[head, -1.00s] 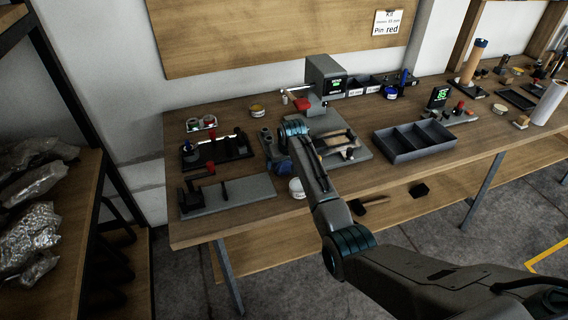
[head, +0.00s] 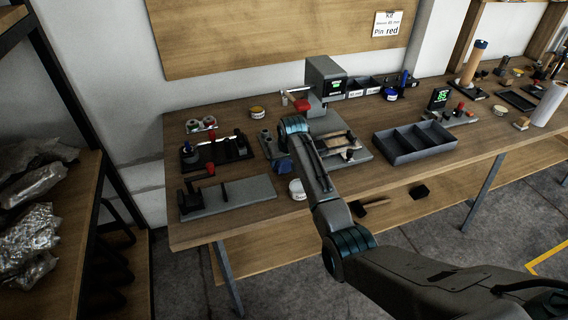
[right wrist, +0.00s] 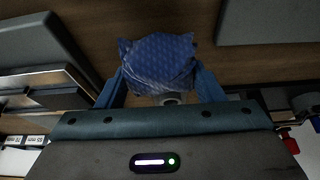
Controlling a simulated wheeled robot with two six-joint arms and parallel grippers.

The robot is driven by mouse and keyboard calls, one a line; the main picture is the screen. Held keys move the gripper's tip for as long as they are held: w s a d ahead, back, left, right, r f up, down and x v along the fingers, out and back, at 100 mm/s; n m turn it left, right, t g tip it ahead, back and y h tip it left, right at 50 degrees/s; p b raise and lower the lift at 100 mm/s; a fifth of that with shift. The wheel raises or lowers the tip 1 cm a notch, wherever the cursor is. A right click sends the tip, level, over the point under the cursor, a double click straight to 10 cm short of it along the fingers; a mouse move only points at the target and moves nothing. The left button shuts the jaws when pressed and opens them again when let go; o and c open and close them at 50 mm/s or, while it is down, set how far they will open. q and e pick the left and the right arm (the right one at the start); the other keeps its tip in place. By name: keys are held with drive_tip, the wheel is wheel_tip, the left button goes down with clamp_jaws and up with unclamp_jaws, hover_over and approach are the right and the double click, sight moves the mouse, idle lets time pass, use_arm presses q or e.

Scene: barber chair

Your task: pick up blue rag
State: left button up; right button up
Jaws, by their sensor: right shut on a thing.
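The blue rag (right wrist: 160,65) is a crumpled, patterned cloth in the right wrist view. It is between the two blue fingers of my right gripper (right wrist: 160,78), which is shut on it. In the head view a small part of the rag (head: 283,167) shows beside my right arm's wrist, over the left half of the workbench (head: 240,212). The fingers are mostly hidden there by my own arm. I cannot tell how far the rag is above the bench top. My left gripper is not in view.
A grey plate with a lever (head: 235,193) and a dark fixture (head: 232,148) are left of the rag. A white round tin (head: 297,189) is close by, near the front edge. A grey divided tray (head: 415,142) stands to the right. Bare bench lies between tray and front edge.

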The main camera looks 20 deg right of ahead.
wheel_tip(320, 180, up, 6)
drive_tip(key=shift+f+b, duration=0.25)
drive_tip(key=shift+b, duration=0.4)
drive_tip(key=s+b, duration=0.2)
drive_tip(key=s, duration=1.6)
drive_tip(key=shift+d, duration=0.3)
drive_tip(key=shift+r, duration=0.1)
